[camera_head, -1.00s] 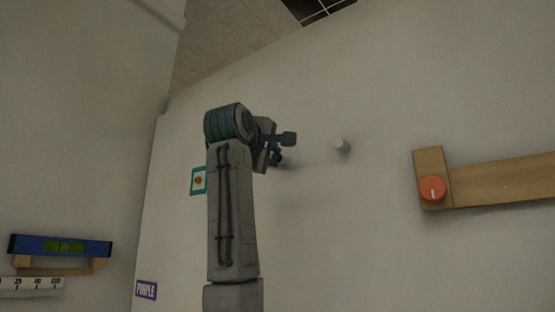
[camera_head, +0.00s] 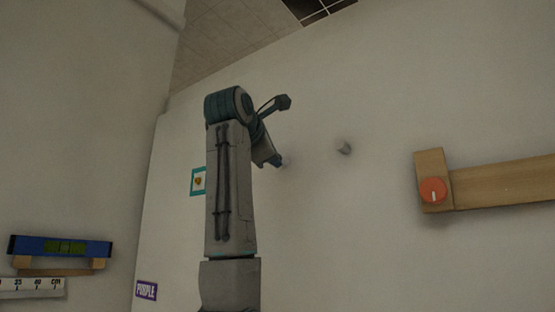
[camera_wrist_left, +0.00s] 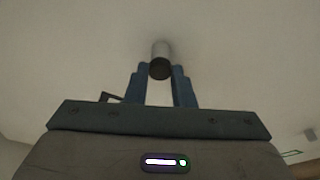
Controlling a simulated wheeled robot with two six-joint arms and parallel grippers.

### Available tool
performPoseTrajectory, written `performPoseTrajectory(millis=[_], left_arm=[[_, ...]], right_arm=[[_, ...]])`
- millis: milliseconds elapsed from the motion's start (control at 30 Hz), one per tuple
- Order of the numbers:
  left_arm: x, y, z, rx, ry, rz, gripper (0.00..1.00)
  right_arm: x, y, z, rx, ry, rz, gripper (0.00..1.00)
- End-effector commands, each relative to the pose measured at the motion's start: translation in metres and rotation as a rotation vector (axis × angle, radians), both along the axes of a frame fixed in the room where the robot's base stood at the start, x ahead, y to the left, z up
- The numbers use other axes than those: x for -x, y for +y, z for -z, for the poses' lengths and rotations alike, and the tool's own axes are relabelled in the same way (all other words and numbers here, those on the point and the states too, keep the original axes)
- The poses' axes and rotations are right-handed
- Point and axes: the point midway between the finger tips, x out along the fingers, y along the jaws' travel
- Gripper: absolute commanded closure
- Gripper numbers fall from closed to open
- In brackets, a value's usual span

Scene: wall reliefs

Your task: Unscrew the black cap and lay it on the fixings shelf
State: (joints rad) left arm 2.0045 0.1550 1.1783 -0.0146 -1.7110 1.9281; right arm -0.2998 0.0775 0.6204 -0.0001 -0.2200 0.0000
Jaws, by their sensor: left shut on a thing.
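My left gripper (camera_wrist_left: 159,72) is shut on the black cap (camera_wrist_left: 160,69), a dark round end on a pale grey post (camera_wrist_left: 161,49) that meets the wall. One finger lies on each side of the cap in the left wrist view. In the head view my left gripper (camera_head: 277,161) is at the wall, and its wrist hides the cap; a pale bit of the post (camera_head: 287,161) shows beside it. No shelf marked for fixings can be made out. My right gripper is not in view.
A short grey peg (camera_head: 344,148) sticks out of the wall to the right. At left a blue spirit level (camera_head: 60,246) lies on wooden supports, above a white ruler (camera_head: 30,287).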

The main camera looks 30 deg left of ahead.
Motion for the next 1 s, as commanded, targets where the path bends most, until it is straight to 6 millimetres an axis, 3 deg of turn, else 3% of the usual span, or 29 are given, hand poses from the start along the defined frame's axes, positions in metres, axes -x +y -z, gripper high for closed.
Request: performPoseTrajectory(millis=[367, 700, 1000], left_arm=[[-0.0001, 0.0004, 0.0005, 0.045, 0.006, 0.0, 0.93], [0.0007, 0.0017, -0.001, 0.417, 0.036, -0.001, 0.93], [0.0003, 0.0015, -0.0007, 0.485, 0.041, -0.001, 0.93]], right_arm=[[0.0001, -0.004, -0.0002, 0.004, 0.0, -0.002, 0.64], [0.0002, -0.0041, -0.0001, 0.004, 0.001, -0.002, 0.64], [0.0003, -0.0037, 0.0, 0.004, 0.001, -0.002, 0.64]])
